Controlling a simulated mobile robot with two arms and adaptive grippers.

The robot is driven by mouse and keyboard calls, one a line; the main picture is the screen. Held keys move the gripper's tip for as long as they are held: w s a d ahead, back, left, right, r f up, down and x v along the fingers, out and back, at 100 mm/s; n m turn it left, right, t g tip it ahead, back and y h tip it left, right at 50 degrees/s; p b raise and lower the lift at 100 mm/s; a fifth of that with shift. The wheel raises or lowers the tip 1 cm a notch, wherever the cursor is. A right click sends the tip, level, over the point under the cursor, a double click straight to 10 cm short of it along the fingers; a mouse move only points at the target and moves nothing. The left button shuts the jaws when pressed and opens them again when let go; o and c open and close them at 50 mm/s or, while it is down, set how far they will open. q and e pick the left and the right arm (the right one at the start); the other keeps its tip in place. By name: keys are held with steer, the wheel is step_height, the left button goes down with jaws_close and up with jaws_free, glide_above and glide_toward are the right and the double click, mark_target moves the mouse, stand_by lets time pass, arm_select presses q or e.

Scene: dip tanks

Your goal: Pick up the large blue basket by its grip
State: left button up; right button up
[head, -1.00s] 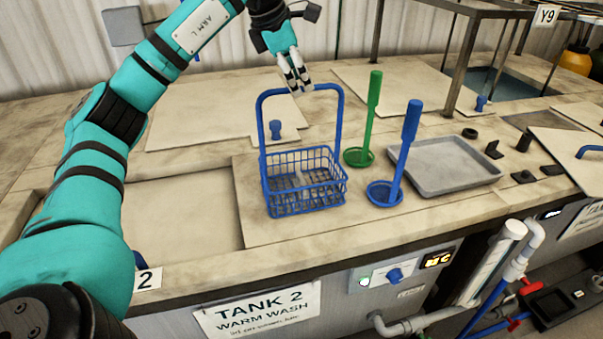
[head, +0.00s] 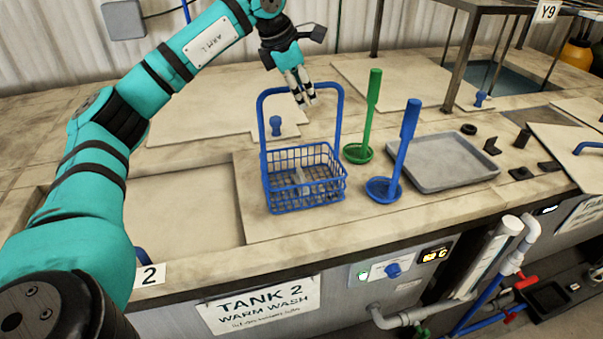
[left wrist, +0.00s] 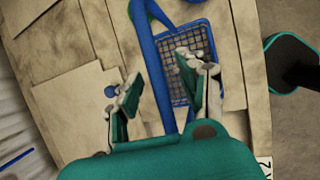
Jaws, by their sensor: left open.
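The large blue basket (head: 303,182) stands upright on the worktop, with a wire-mesh body and a tall arched handle whose grip (head: 300,89) is the top bar. My left gripper (head: 305,100) is open, pointing down at the top bar of the handle. In the left wrist view the fingers of my left gripper (left wrist: 158,95) are spread, with the blue handle (left wrist: 150,60) running between them and the mesh basket (left wrist: 187,60) below. I cannot tell whether the fingers touch the handle. My right gripper is not in view.
A green ladle-like tool (head: 370,115) and a blue one (head: 406,145) stand just right of the basket. A grey tray (head: 452,165) and several small dark parts lie further right. A metal frame (head: 468,55) rises behind. Left of the basket lies a pale lid (head: 180,215).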

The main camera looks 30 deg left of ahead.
arm_select(q)
steer(key=shift+c, duration=0.5)
jaws_close()
steer(key=shift+r, duration=0.1)
